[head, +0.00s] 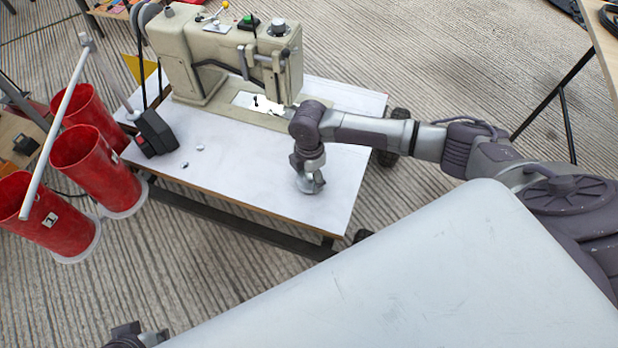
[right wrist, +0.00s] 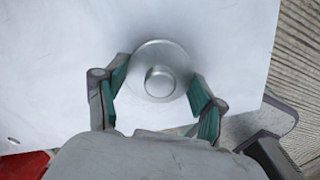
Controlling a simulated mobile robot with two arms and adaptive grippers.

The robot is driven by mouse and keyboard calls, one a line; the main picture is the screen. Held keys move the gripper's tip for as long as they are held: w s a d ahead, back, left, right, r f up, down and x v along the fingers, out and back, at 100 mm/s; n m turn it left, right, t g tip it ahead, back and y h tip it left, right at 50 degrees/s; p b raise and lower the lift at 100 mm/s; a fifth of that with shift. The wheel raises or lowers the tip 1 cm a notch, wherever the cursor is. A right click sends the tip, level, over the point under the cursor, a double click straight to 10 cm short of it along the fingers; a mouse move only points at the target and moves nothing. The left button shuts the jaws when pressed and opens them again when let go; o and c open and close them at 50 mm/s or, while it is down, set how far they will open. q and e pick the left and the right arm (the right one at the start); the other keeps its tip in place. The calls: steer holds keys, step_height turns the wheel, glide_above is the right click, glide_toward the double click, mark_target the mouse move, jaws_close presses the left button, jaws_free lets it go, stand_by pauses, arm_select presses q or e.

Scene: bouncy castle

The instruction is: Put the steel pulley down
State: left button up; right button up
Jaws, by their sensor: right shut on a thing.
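The steel pulley (right wrist: 158,58) is a round silver disc with a raised hub in the right wrist view. My right gripper (right wrist: 158,90) is shut on it, with a green-padded finger at each side. In the head view my right gripper (head: 309,185) points down over the front right part of the white table top (head: 330,205). The pulley is mostly hidden by the gripper there, and I cannot tell whether it touches the table. My left gripper (head: 135,338) shows only in part at the bottom edge, and its fingers cannot be made out.
A beige sewing machine (head: 185,50) stands on the back of the table. Red buckets (head: 95,165) stand left of the table. The table's front right area is clear.

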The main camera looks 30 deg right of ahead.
steer(key=shift+f, duration=0.25)
steer(key=o, duration=1.3)
